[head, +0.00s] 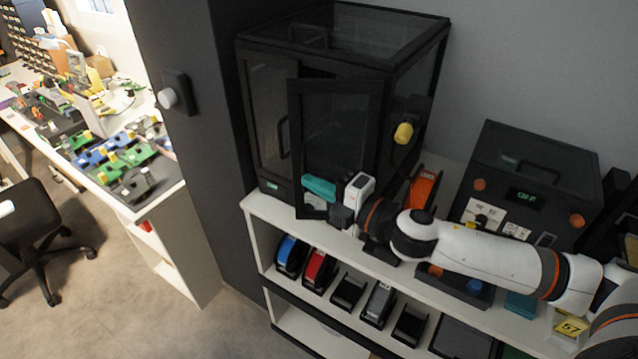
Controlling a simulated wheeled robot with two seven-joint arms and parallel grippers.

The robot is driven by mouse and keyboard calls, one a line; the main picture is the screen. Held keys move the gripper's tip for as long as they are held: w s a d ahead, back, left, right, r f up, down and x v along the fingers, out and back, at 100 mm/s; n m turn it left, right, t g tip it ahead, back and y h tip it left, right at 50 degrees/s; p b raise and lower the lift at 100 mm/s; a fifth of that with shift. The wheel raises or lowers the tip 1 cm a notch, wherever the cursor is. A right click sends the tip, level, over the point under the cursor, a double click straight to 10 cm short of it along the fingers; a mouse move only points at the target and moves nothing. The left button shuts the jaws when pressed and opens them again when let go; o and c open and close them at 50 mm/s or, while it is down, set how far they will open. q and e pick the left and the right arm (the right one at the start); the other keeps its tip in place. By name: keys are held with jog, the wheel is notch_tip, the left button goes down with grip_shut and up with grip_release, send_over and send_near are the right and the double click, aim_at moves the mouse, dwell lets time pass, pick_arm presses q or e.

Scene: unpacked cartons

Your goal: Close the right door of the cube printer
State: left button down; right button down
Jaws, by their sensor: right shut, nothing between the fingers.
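The cube printer (243,95) is a black-framed box with clear panels on top of the white shelf unit. Its right door (335,125), a dark-framed clear panel, stands swung out from the front, partly open. The left door (262,120), with a dark handle, looks closed. My left gripper is not in view.
A dark box with an OFF display (525,197) and an orange spool (423,187) stand right of the printer. A dark pillar (190,150) stands left.

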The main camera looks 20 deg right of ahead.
aim_at(305, 167)
jog(key=w+m+t+h+p, duration=0.1)
jog(key=w+m+h, duration=0.1)
jog(key=h, duration=0.1)
jog(key=w+m+t+h, duration=0.1)
jog(key=w+m+h, duration=0.1)
jog(key=w+h, duration=0.1)
jog(key=shift+w+a+m+t+h+p, duration=0.2)
jog(key=shift+m+t+h+p, duration=0.1)
jog(key=shift+t+p, duration=0.1)
jog(key=h, duration=0.1)
jog(key=w+m+h, duration=0.1)
jog(key=shift+w+d+m+h, duration=0.25)
jog(key=shift+w+m+h, duration=0.05)
